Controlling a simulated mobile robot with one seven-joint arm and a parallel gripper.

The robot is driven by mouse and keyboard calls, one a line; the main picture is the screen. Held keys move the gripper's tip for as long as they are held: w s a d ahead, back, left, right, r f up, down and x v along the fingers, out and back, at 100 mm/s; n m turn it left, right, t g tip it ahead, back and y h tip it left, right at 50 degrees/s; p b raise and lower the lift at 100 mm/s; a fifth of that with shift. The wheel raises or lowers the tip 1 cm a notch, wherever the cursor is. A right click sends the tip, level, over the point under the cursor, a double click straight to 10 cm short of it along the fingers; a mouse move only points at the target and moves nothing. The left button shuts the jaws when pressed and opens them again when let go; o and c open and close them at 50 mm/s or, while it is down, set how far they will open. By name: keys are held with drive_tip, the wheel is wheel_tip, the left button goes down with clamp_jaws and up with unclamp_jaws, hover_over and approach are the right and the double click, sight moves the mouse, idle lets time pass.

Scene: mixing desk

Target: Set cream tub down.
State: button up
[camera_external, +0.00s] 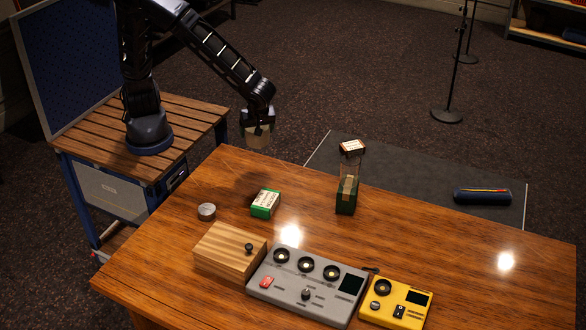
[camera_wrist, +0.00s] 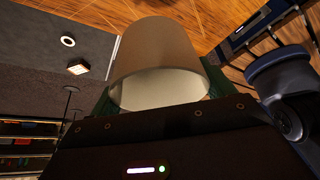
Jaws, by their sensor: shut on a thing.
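The cream tub (camera_external: 257,138) is a beige cylinder. My gripper (camera_external: 257,127) is shut on it and holds it in the air near the table's far left edge. In the wrist view the tub (camera_wrist: 155,55) fills the upper middle, between the green fingers of my gripper (camera_wrist: 160,92). The tub's end towards the camera looks pale inside. The brown wooden table (camera_external: 300,222) lies below it. I cannot tell the exact height of the tub above the table.
On the table stand a small grey tin (camera_external: 207,211), a green-and-white box (camera_external: 265,204), a tall dark green holder (camera_external: 347,195), a wooden box (camera_external: 230,250), a grey mixer (camera_external: 305,284) and a yellow device (camera_external: 396,301). The table's right part is clear.

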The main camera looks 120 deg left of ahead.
wheel_tip(320, 180, down, 15)
drive_tip(key=shift+f, duration=0.1)
idle(0.5)
drive_tip(key=shift+f, duration=0.1)
drive_tip(key=o, duration=0.9)
drive_tip(key=shift+o, duration=0.2)
